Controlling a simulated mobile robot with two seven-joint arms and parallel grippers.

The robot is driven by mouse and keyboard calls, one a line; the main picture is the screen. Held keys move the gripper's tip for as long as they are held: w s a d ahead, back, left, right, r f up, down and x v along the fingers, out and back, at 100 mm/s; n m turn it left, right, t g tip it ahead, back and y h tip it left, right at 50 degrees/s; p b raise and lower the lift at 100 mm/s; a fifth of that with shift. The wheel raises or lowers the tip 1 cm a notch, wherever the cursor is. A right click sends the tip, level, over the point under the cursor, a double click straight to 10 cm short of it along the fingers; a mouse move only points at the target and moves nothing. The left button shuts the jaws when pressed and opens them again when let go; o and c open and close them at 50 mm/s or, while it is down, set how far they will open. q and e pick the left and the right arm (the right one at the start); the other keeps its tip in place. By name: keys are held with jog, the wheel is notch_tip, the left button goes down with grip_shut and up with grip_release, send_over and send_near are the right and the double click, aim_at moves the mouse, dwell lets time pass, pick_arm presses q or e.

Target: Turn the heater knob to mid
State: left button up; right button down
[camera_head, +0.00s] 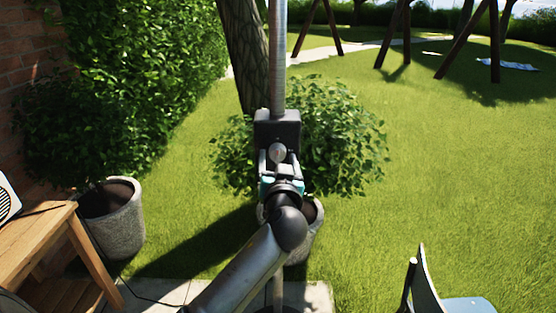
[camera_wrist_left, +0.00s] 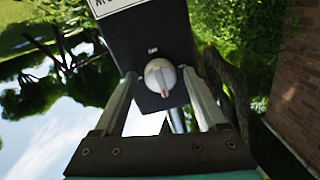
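The heater's dark control box (camera_head: 278,124) is on a metal pole in the middle of the head view. Its round pale knob (camera_head: 278,152) faces me. In the left wrist view the knob (camera_wrist_left: 159,74) shows a red mark near its lower edge, with small white lettering above it too small to read surely. My left gripper (camera_head: 278,158) is at the knob, one finger on each side. In the left wrist view the fingers (camera_wrist_left: 160,80) look spread, with a gap between each finger and the knob. My right gripper is not in view.
A potted bush (camera_head: 340,140) stands behind the pole. A wooden table (camera_head: 40,240) and another grey pot (camera_head: 115,225) are at the left. A blue chair (camera_head: 460,304) is at the lower right. Open lawn (camera_head: 450,180) lies to the right.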

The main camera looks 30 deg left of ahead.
pick_arm(q)
grip_shut()
dwell(0.4)
jog(key=shift+m, duration=0.3)
